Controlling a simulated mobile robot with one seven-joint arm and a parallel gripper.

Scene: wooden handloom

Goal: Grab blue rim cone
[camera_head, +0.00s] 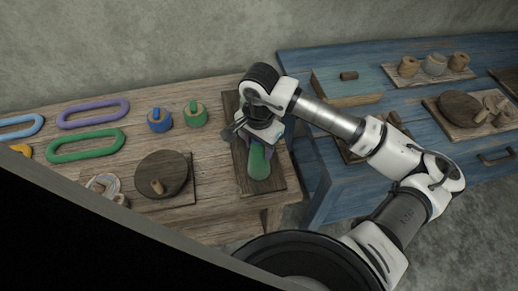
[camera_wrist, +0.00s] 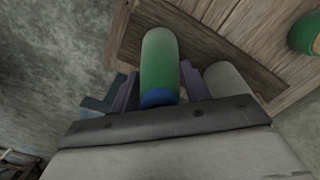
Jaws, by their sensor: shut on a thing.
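The cone is green (camera_wrist: 160,60) with a blue rim (camera_wrist: 159,98) at its end nearest my gripper in the wrist view. In the head view its green body (camera_head: 258,162) shows just below my gripper (camera_head: 270,141), over a dark wooden board (camera_head: 265,187). My gripper, also seen in the wrist view (camera_wrist: 160,88), is shut on the cone near the blue rim, with one finger on each side. I cannot tell whether the cone touches the board.
Left on the wooden table (camera_head: 225,215) are a blue knobbed piece (camera_head: 159,120), a green knobbed piece (camera_head: 195,115), a round dark lid (camera_head: 162,174) and coloured loops, including a green one (camera_head: 86,146). A blue table (camera_head: 300,62) with wooden pieces stands right, across a gap.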

